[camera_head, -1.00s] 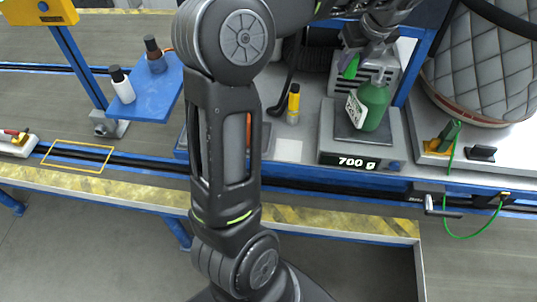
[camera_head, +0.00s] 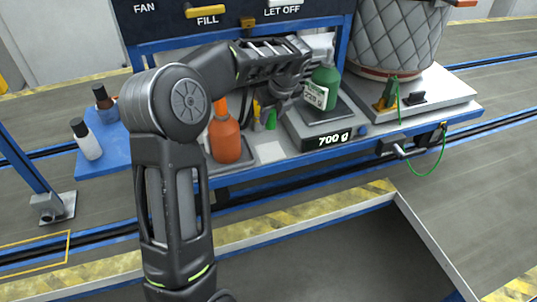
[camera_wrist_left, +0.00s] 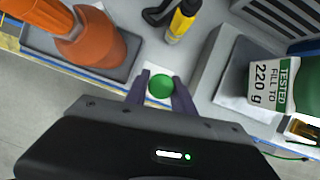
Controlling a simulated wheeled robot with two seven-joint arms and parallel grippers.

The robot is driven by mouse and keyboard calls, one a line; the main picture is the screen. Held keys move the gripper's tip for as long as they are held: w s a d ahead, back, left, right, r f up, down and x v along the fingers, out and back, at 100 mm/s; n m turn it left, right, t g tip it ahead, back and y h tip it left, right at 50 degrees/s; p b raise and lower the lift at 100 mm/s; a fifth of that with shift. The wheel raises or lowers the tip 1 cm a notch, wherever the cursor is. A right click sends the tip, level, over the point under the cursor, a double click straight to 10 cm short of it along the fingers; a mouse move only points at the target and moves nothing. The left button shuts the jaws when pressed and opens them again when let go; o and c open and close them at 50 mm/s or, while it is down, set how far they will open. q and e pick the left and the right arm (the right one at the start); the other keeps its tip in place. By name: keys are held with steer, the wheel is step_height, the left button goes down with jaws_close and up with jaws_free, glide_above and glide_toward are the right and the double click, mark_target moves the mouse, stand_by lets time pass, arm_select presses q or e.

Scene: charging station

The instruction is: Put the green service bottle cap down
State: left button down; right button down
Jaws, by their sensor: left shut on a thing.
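The green bottle cap (camera_head: 271,120) is held between the fingertips of my left gripper (camera_head: 264,118), left of the scale. In the left wrist view the cap (camera_wrist_left: 160,86) shows between the two fingers (camera_wrist_left: 159,92), over a white square pad (camera_head: 270,152). I cannot tell whether the cap touches anything below it. The green service bottle (camera_head: 327,76) stands on the scale (camera_head: 318,128), which reads 700 g. The bottle's label reads 220 g and shows in the left wrist view (camera_wrist_left: 276,88). My right gripper is not in view.
An orange bottle (camera_head: 225,138) stands in a tray left of the pad. A yellow and black tool (camera_wrist_left: 182,20) lies behind the cap. A quilted vessel (camera_head: 397,35) stands at the right.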

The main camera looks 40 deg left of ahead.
mark_target(271, 126)
arm_select(q)
steer(key=shift+f, duration=0.1)
steer(key=shift+s+f, duration=0.1)
steer(key=shift+f, duration=2.25)
steer(key=shift+f, duration=0.1)
steer(key=shift+f, duration=2.4)
steer(key=shift+f, duration=0.15)
steer(key=c, duration=1.1)
jaws_free()
steer(key=shift+o, duration=0.2)
